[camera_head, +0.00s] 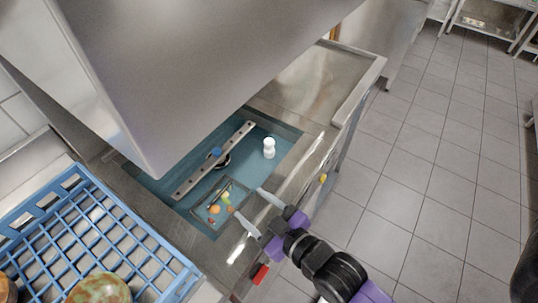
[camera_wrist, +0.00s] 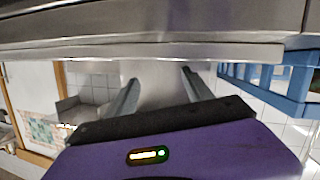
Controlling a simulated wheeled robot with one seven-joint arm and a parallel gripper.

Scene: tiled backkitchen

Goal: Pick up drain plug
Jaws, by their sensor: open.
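My gripper (camera_head: 249,202) is open and empty, with its two grey fingers spread at the near edge of the blue-floored basin. In the wrist view my gripper (camera_wrist: 158,78) also shows open, with nothing between the fingers. I cannot tell for sure which object is the drain plug. A small white upright piece (camera_head: 269,148) stands on the basin floor, beyond the gripper and apart from it. A small blue-topped round piece (camera_head: 216,152) sits by the metal bar, with a dark round part beside it. Neither piece is seen in the wrist view.
A long metal bar (camera_head: 188,184) with holes crosses the basin (camera_head: 285,142). A shallow container (camera_head: 201,212) holds colourful bits near the fingers. A blue rack (camera_head: 165,255) stands at left. A large steel hood (camera_head: 150,60) overhangs the basin. Tiled floor (camera_head: 420,160) is clear at right.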

